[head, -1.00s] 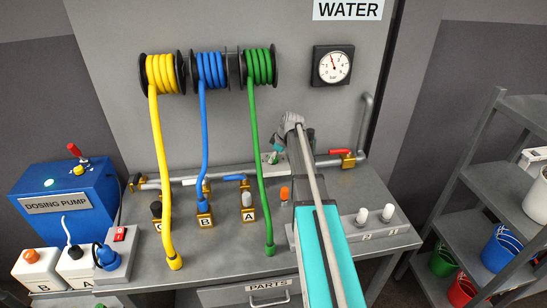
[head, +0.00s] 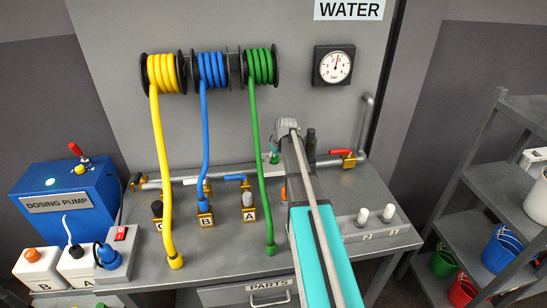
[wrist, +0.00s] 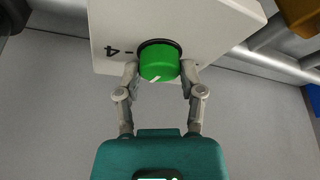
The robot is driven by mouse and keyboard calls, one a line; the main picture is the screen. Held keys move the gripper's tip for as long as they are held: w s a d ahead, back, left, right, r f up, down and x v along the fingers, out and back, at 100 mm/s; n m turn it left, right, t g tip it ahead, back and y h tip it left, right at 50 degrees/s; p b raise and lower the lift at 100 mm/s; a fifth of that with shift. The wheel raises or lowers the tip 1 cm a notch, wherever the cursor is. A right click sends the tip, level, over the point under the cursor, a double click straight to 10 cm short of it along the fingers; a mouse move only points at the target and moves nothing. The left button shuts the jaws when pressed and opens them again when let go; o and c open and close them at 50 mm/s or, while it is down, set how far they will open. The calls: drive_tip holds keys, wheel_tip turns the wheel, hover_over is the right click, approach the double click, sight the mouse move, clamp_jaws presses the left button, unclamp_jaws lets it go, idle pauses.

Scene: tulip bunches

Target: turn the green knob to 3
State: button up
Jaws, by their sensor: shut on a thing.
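The green knob (wrist: 158,60) sits on a white box face (wrist: 215,28) in the wrist view, in a dark round collar. A short white mark shows near its lower edge. A black 4 with a tick is printed to the left of the knob; no other number shows. My gripper (wrist: 159,73) has one finger on each side of the knob and is shut on it. In the head view my gripper (head: 275,155) is at the back of the bench, and my arm hides most of the knob and its box.
A pressure gauge (head: 333,65) hangs on the wall, its needle pointing nearly straight up. The green hose (head: 259,170) hangs close left of my arm. A pipe with a red-handled valve (head: 341,152) is to the right. A holder with white-topped pegs (head: 375,226) stands at front right.

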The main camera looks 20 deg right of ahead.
drive_tip(key=shift+m+h, duration=0.6)
drive_tip(key=shift+m, duration=0.9)
drive_tip(key=o, duration=1.2)
drive_tip(key=shift+c, duration=0.2)
